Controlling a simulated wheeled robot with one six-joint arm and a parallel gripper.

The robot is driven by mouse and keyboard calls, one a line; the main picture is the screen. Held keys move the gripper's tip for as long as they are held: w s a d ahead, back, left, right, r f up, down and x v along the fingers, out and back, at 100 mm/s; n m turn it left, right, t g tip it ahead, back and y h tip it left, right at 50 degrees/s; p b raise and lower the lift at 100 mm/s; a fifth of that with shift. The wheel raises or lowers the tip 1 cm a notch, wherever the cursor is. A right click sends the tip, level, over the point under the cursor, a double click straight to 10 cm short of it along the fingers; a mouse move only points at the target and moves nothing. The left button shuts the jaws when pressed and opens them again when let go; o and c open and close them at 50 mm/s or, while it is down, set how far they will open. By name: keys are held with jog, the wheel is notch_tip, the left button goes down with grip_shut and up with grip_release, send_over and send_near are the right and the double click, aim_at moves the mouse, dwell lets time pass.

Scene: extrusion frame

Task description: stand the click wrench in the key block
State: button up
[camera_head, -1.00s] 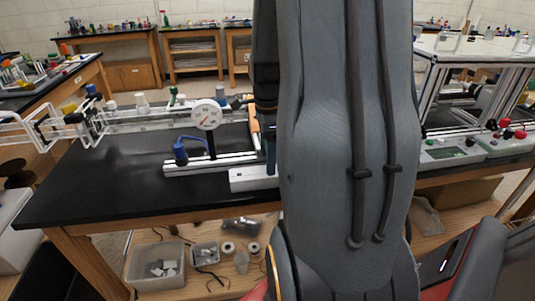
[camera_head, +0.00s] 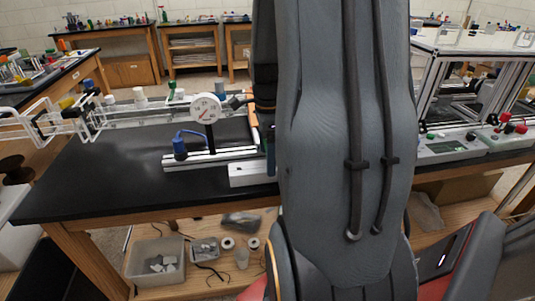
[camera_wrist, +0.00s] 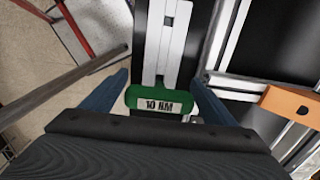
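In the wrist view, a green piece (camera_wrist: 160,103) with a white "10 NM" label lies between my two blue fingers. A pale grey slotted bar (camera_wrist: 171,45) runs up the picture from behind it; I cannot tell whether the two are one part or whether this is the click wrench. My gripper (camera_wrist: 160,77) is open, with a finger on each side of the green piece and small gaps visible. In the head view my arm hides the gripper. A white block (camera_head: 250,175) stands at the bench's front edge; I cannot tell whether it is the key block.
On the black bench (camera_head: 95,185) stand a dial gauge (camera_head: 205,108) and a blue-handled clamp (camera_head: 180,148) on a rail. An orange part (camera_wrist: 291,103) is at right in the wrist view. A grey bin (camera_head: 155,260) sits on the shelf below. The bench's left front is clear.

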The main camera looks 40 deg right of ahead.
jog(key=shift+o, duration=0.5)
jog(key=shift+r+b, duration=0.75)
jog(key=shift+r, duration=3.15)
jog(key=s+a+f+n, duration=0.1)
jog(key=a+f+n, duration=0.3)
jog(key=a+n, duration=0.8)
jog(key=s+a+f+n+t, duration=0.1)
jog(key=a+f+n, duration=0.3)
jog(key=a+n, duration=0.8)
jog(key=shift+s, duration=0.35)
